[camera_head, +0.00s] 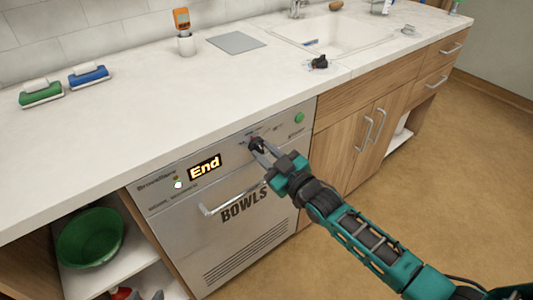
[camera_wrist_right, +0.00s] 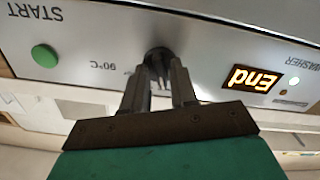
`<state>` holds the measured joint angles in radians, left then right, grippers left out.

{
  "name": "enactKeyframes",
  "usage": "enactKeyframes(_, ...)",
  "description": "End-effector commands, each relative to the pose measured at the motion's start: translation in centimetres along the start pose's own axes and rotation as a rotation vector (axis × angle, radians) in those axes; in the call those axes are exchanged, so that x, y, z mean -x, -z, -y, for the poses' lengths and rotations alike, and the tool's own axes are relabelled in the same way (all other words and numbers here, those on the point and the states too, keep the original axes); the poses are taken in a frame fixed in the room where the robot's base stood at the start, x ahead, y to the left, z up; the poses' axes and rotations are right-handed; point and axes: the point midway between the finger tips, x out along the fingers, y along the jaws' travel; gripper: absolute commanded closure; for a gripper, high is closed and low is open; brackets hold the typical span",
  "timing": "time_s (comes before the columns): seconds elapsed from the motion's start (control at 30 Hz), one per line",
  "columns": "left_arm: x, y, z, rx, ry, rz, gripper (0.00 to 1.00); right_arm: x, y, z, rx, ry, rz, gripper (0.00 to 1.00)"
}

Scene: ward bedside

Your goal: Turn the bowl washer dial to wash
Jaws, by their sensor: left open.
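The bowl washer (camera_head: 175,232) is a grey-fronted machine under the counter, marked BOWLS. Its lit display (camera_head: 205,167) reads "End"; the display also shows upside down in the right wrist view (camera_wrist_right: 254,79). The dark dial (camera_wrist_right: 158,53) is on the panel between the display and the green start button (camera_wrist_right: 45,55). My right gripper (camera_head: 260,150) is at the dial, with its fingers (camera_wrist_right: 160,77) on both sides of it and closed on it. The fingers hide much of the dial, so its pointer setting cannot be read. My left gripper is not in view.
The washer's bar handle (camera_head: 228,196) sticks out below the panel. A green bowl (camera_head: 90,238) sits on an open shelf at left. Brushes (camera_head: 88,76), an orange-topped bottle (camera_head: 183,32), a grey board (camera_head: 238,42) and a small black item (camera_head: 319,62) are on the counter (camera_head: 130,115).

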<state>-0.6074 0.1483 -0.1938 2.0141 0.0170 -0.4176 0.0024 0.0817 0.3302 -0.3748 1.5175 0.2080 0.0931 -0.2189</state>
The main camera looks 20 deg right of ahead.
Motion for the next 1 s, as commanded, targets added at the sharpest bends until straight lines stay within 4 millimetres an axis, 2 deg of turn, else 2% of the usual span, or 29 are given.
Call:
enactKeyframes(0.03,-0.01,0.04,0.0,0.0,0.0,-0.001,0.57,0.02,0.0,0.0,0.0,0.0,0.0,0.78)
enactKeyframes(0.27,-0.01,0.06,0.0,-0.001,0.0,-0.002,0.57,0.03,0.0,-0.01,0.0,0.0,0.0,1.0)
enactKeyframes(0.67,0.05,0.18,0.05,-0.001,0.001,-0.002,0.57,0.04,0.02,-0.02,-0.014,0.0,0.0,1.0)
enactKeyframes(1.0,0.48,0.76,0.38,-0.005,0.009,-0.007,0.57,0.03,0.13,-0.02,-0.188,0.0,0.001,1.0)
